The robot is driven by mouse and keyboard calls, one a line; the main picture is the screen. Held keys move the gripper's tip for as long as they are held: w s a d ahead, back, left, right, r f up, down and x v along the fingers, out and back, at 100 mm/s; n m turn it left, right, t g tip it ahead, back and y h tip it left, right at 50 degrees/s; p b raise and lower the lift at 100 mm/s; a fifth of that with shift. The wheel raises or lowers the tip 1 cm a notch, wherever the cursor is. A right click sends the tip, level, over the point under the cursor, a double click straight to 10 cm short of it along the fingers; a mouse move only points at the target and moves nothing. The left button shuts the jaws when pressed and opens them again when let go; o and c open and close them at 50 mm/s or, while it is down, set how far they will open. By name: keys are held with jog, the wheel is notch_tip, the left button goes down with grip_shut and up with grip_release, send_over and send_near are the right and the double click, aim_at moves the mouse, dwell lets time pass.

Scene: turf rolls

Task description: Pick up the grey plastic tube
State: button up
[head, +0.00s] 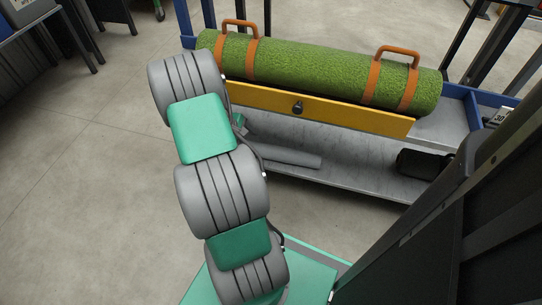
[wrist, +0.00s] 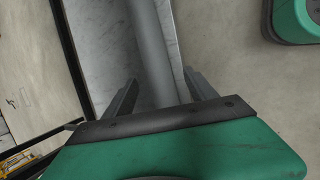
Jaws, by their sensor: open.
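The grey plastic tube (head: 290,157) lies on the lower metal shelf of the cart in the head view. Its left part is hidden behind my arm. In the wrist view the tube (wrist: 151,45) runs from the top edge down between the two fingers of my gripper (wrist: 160,78). The fingers are apart, one on each side of the tube, with a gap visible on both sides. I cannot tell how deep the tube sits between them. The near part of the tube is hidden behind the gripper body.
A green turf roll (head: 310,68) with orange straps and handles lies on top of the cart. A yellow drawer front (head: 340,112) with a black knob is just above the lower shelf (head: 350,178). A black cylinder (head: 420,164) lies at the shelf's right. Open floor (head: 90,170) is at left.

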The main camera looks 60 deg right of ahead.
aim_at(267, 150)
jog(key=shift+g, duration=0.4)
jog(key=b+x, duration=0.1)
jog(key=x, duration=0.3)
jog(key=s+b+x, duration=0.1)
jog(key=b+x, duration=0.1)
jog(key=x, duration=0.2)
jog(key=d+r+b+x, duration=0.1)
jog(key=x, duration=0.3)
jog(key=shift+s+f, duration=0.2)
jog(key=shift+s, duration=0.1)
jog(key=shift+r, duration=0.1)
jog(key=shift+c, duration=0.4)
jog(key=c, duration=1.3)
